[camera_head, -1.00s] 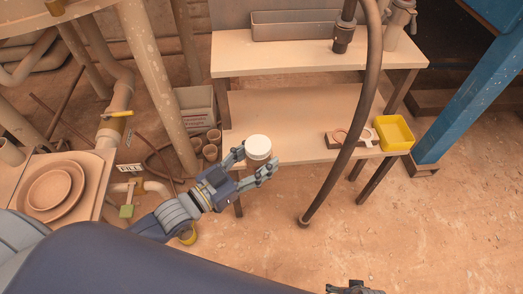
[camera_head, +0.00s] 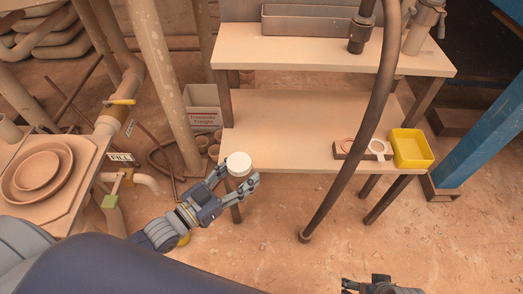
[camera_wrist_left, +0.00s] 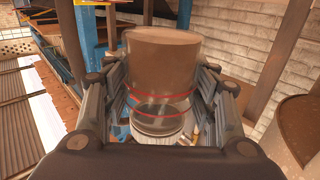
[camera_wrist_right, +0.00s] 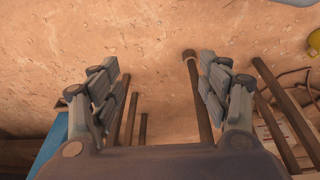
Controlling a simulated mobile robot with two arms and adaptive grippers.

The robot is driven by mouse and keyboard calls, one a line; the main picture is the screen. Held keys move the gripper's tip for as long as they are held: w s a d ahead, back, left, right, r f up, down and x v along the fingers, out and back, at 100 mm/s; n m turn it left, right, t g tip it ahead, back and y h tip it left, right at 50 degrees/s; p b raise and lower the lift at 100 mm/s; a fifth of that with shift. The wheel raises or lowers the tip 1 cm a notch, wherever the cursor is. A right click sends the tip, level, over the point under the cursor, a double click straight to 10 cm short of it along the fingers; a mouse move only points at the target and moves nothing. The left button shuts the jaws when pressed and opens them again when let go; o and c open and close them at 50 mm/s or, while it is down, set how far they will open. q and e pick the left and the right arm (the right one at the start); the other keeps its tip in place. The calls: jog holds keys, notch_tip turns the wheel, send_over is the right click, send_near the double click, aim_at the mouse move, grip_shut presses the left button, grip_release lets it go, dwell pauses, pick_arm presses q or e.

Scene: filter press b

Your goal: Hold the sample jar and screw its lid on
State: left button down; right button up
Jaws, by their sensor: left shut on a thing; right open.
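The sample jar (camera_head: 239,163) shows as a pale round thing with a white top in the head view. My left gripper (camera_head: 238,177) is shut on it, one finger on each side, in front of the lower shelf's left end. In the left wrist view the jar (camera_wrist_left: 165,62) sits between the fingers, with a brownish body, red lines and a clear-looking end. I cannot tell whether the white top is a lid. My right gripper (camera_head: 368,284) is at the bottom edge of the head view; its fingers (camera_wrist_right: 163,80) are apart and empty in the right wrist view.
On the lower shelf (camera_head: 280,120), at the right, are a dark block with a round recess (camera_head: 350,149), a white ring (camera_head: 379,149) and a yellow bin (camera_head: 411,149). A thick hose (camera_head: 380,110) hangs in front. A bench with bowls (camera_head: 45,172) stands left.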

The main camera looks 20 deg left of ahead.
pick_arm(q)
jog(key=w+b, duration=0.1)
jog(key=w, duration=0.4)
jog(key=w+f+b, duration=0.1)
jog(key=w, duration=0.3)
jog(key=w+b, duration=0.1)
jog(key=w, duration=0.4)
jog(key=shift+w+d+f+b, duration=0.2)
jog(key=shift+w+d+b, duration=0.1)
jog(key=shift+w, duration=0.3)
pick_arm(e)
jog(key=v, duration=0.5)
jog(key=shift+w+d, duration=0.1)
pick_arm(q)
jog(key=shift+w, duration=0.2)
jog(key=shift+w+f+b, duration=0.2)
jog(key=shift+w+b, duration=0.05)
jog(key=shift+b, duration=0.05)
notch_tip(320, 180, down, 3)
jog(key=shift+b, duration=0.55)
pick_arm(e)
jog(key=w+a+r+t+y, duration=0.1)
jog(key=w+a+r+t, duration=0.1)
jog(key=w+t, duration=0.2)
jog(key=w, duration=0.3)
jog(key=shift+w+a+r+t, duration=0.2)
jog(key=shift+w+a+t, duration=0.1)
jog(key=shift+w, duration=0.1)
